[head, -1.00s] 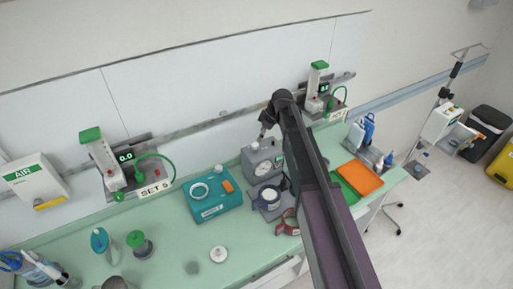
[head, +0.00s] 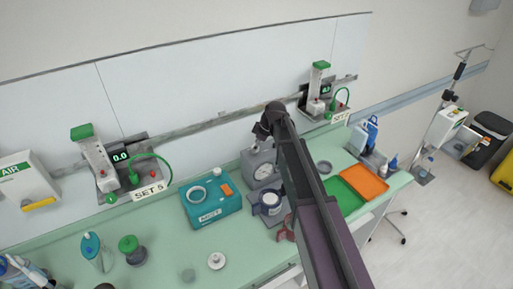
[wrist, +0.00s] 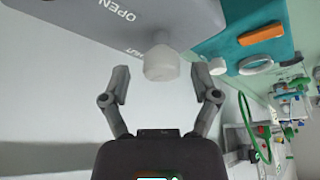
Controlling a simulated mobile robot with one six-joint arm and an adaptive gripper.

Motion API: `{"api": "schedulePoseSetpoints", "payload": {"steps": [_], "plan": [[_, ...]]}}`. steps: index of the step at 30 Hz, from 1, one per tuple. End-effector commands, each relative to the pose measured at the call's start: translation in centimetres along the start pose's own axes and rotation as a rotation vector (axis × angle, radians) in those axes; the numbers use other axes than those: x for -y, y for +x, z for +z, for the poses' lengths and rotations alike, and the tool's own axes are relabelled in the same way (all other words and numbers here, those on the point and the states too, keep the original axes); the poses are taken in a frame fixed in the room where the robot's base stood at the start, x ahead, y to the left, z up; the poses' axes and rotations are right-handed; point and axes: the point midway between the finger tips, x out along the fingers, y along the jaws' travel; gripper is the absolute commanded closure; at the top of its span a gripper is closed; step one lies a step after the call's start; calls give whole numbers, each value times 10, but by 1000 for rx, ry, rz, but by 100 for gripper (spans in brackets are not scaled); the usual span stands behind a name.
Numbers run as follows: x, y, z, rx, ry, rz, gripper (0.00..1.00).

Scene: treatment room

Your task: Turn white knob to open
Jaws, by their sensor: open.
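The white knob (wrist: 162,64) sticks out of a grey box (wrist: 175,18) marked OPEN, with a second, partly hidden word beside the knob. In the wrist view the knob is between the fingertips of my gripper (wrist: 161,84), slightly beyond them, with a gap on both sides. My gripper is open and empty.
A teal box (head: 211,208) stands left of the grey box. Green (head: 343,194) and orange (head: 366,182) trays lie to the right, beyond my arm. The wall panel (head: 190,85) rises behind.

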Motion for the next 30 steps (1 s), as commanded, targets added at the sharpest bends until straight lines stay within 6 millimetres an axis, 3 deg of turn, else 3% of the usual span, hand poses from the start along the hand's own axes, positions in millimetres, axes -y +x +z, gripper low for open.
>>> {"api": "schedulePoseSetpoints", "payload": {"steps": [8,16,30], "plan": [[0,0,0,0,0,0,21],[0,0,0,0,0,1,100],[-1,0,0,1,45,23,100]]}}
